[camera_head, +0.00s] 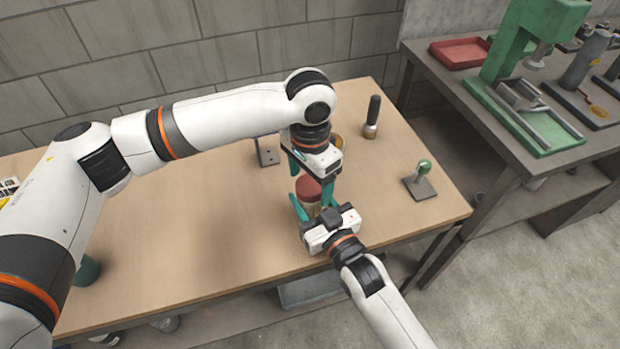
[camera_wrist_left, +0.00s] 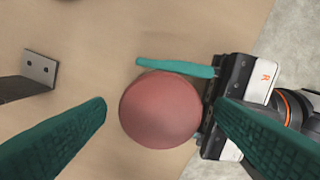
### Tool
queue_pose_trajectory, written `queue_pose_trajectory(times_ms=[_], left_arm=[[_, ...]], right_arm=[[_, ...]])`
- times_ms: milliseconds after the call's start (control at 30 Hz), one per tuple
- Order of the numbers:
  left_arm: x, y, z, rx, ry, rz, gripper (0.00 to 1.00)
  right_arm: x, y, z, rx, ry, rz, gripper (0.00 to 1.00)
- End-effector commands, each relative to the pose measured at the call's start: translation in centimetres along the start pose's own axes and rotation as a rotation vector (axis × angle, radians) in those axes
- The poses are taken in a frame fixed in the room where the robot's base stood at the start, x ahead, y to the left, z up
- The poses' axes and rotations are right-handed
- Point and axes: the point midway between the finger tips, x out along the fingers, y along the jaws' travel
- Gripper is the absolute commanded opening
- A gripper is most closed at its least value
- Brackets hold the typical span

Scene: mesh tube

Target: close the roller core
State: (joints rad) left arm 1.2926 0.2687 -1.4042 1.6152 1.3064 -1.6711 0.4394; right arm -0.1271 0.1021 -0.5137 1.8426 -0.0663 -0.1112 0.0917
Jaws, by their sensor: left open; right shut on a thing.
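The roller core (camera_head: 308,191) stands on the wooden table, with a reddish round top (camera_wrist_left: 161,109) seen from above in the left wrist view. My left gripper (camera_head: 309,175) is above it, pointing down, with its teal fingers open on either side of the red top. In the left wrist view the left gripper's fingers (camera_wrist_left: 160,118) are spread wide, and the core lies between them. My right gripper (camera_head: 316,208) comes in from the front and is shut on the lower part of the core.
A grey metal bracket (camera_head: 267,152) stands behind the core, and it also shows in the left wrist view (camera_wrist_left: 39,68). A black-handled tool (camera_head: 372,117) and a green-knobbed stand (camera_head: 421,180) are on the right of the table. A green press (camera_head: 525,60) stands on a separate bench.

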Motion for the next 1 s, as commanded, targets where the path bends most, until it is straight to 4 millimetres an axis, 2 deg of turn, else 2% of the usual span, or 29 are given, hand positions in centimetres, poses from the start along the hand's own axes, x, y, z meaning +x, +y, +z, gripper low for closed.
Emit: queue_pose_trajectory(times_ms=[500,700,967,1000], left_arm=[[-9.8,0.0,0.1,0.001,-0.003,0.002,0.77],[-11.4,0.0,0.0,0.000,-0.001,0.001,0.77],[-11.5,0.0,0.0,0.000,-0.001,0.001,0.77],[-11.5,0.0,0.0,0.000,-0.001,0.001,0.77]], right_arm=[[0.0,0.0,-0.1,0.000,0.001,0.000,0.00],[0.0,0.0,-0.1,0.000,0.001,0.000,0.00],[0.0,0.0,-0.1,0.000,0.001,0.000,0.00],[0.0,0.0,-0.1,0.000,0.001,0.000,0.51]])
